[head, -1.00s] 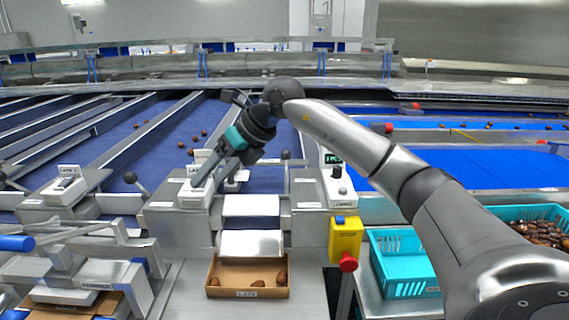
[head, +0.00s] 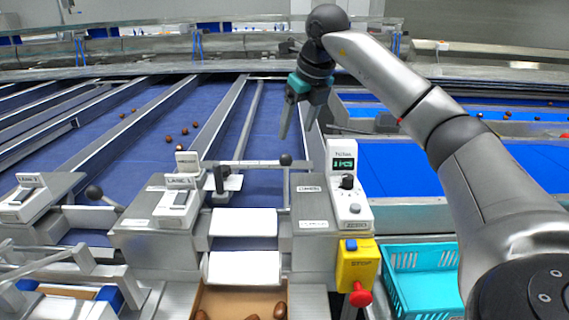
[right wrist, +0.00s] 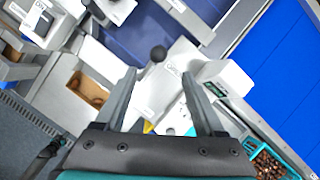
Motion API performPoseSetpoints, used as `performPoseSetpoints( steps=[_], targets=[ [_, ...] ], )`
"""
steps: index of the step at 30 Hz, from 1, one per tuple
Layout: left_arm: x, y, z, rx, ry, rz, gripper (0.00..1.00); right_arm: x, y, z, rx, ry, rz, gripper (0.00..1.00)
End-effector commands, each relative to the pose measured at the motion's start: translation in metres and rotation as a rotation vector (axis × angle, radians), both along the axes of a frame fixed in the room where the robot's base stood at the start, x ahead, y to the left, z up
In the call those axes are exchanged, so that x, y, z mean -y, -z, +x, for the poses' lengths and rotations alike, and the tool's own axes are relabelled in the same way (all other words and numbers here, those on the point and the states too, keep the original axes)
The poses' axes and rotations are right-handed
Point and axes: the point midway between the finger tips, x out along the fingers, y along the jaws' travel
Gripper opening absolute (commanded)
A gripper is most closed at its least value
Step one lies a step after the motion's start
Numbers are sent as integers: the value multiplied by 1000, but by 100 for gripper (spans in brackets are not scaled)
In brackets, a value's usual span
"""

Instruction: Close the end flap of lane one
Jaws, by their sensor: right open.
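Lane one's white sign (head: 180,182) stands on the grey housing left of the lane end. A metal bar with a black ball knob (head: 286,160) crosses the lane end; it looks like the flap's lever. The knob also shows in the right wrist view (right wrist: 158,53), just beyond and between the fingers. I cannot tell whether the flap is open or shut. My right gripper (head: 298,132) is open and empty, pointing down above the right side of the lane, apart from the knob. It also shows in the right wrist view (right wrist: 163,100). My left gripper is not in view.
White chute plates (head: 244,222) slope to a carton (head: 240,301) with dates. To the right are a scale with a display (head: 345,165), a yellow stop box (head: 357,262) with a red button, and a turquoise crate (head: 420,285). Dates lie on the neighbouring blue belt.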

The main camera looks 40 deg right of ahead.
Motion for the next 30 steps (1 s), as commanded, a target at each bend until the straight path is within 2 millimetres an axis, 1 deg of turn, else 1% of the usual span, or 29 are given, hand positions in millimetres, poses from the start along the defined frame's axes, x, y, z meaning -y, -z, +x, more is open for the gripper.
performPoseSetpoints(
  steps=[4,7,12,18,24,30],
  targets=[
    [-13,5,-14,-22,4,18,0,1,23,8,-6,0,1,71],
    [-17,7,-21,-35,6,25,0,2,43,16,-7,0,1,71],
    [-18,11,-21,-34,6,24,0,5,78,30,-7,-1,1,71],
    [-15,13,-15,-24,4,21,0,7,113,44,-5,-1,1,71],
    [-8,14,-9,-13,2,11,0,9,132,53,-2,0,1,71],
    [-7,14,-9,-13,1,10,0,9,137,55,-1,-1,0,71]
  ],
)
